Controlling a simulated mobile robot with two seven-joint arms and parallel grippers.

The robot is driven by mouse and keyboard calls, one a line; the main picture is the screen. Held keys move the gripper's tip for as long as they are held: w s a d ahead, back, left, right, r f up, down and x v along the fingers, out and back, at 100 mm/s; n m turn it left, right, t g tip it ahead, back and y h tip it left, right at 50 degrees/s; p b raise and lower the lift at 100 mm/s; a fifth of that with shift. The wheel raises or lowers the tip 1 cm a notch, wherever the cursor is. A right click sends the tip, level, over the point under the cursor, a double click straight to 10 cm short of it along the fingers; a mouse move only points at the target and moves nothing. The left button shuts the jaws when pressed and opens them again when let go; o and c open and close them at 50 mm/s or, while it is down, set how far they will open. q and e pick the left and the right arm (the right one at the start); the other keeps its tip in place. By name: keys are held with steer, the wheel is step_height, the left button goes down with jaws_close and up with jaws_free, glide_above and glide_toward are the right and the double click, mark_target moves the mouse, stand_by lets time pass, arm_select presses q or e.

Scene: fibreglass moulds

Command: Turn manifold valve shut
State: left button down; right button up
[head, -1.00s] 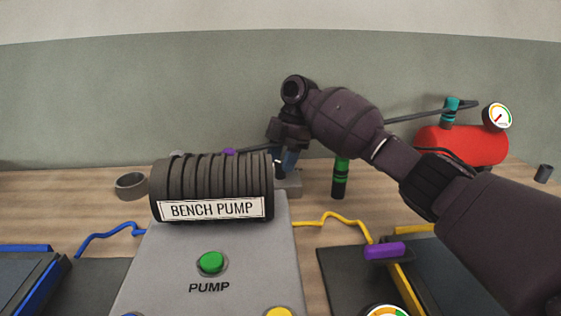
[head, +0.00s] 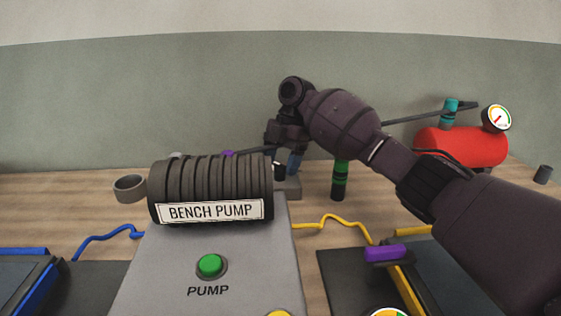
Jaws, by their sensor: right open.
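My right gripper (head: 287,165) is open and points down behind the bench pump (head: 210,190). Its fingertips are over or beside a small grey block (head: 290,186), which is partly hidden by the pump. I cannot tell whether the fingers touch anything there. A purple handle (head: 228,153) shows small behind the pump's ribbed top. Which part is the manifold valve, and how far it is turned, I cannot tell. My left gripper is not in view.
A green-and-black cylinder (head: 340,180) stands right of the gripper. A red tank (head: 462,147) with a gauge (head: 496,118) stands at the back right. Another purple handle (head: 385,252) is at the front right. A grey ring (head: 130,188) sits left of the pump.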

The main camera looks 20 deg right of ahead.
steer(key=shift+r, duration=0.15)
steer(key=v, duration=1)
steer(key=shift+d+r+p, duration=0.15)
steer(key=shift+r+p, duration=0.1)
steer(key=shift+p, duration=0.2)
steer(key=shift+w+r, duration=0.1)
